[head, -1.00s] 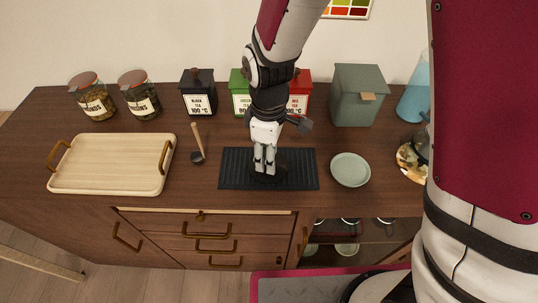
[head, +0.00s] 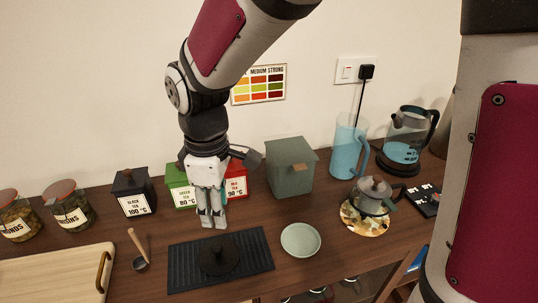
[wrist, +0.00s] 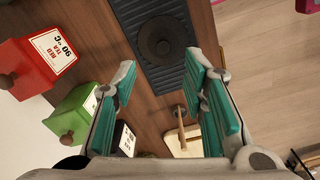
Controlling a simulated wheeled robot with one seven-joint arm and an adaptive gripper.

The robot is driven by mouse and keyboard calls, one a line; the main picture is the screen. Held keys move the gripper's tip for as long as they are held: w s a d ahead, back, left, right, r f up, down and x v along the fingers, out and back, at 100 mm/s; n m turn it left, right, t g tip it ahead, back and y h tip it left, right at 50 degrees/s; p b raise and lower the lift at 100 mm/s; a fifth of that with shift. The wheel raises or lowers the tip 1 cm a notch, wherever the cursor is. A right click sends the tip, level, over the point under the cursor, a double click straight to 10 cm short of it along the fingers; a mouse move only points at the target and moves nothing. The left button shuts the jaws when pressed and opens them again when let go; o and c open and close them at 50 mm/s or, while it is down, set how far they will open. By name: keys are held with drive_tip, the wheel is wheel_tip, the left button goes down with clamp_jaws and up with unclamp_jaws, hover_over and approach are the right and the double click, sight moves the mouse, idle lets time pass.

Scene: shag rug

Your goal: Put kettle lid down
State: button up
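The dark round lid (head: 219,262) with a knob lies flat on the black ribbed mat (head: 180,274). In the wrist view the lid (wrist: 153,58) lies beyond my fingertips, its knob facing me. My gripper (head: 213,220) is above and behind the lid, apart from it. In the wrist view my gripper (wrist: 160,72) has its teal-padded fingers spread wide with nothing between them. A glass kettle (head: 404,135) with a black handle stands at the back right; I cannot tell whether its top is covered.
Tea tins, black (head: 133,192), green (head: 180,187) and red (head: 237,180), stand behind my gripper, close to it. A grey-green canister (head: 291,168), blue pitcher (head: 345,150) and small pot (head: 372,196) stand right. A pale saucer (head: 300,240) lies beside the mat; a scoop (head: 139,250) lies left.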

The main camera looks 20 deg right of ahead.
drive_tip(key=s+d+r+m+t, duration=0.2)
drive_tip(key=s+d+r+m, duration=0.3)
drive_tip(key=s+d+m, duration=0.1)
drive_tip(key=s+d+r+m+t, duration=0.2)
drive_tip(key=s+d+r+m, duration=0.3)
drive_tip(key=s+d+m, duration=0.2)
drive_tip(key=s+d, duration=0.2)
drive_tip(key=d, duration=0.1)
drive_tip(key=shift+s+d, duration=0.2)
drive_tip(key=shift+d, duration=0.05)
drive_tip(key=shift+r, duration=0.1)
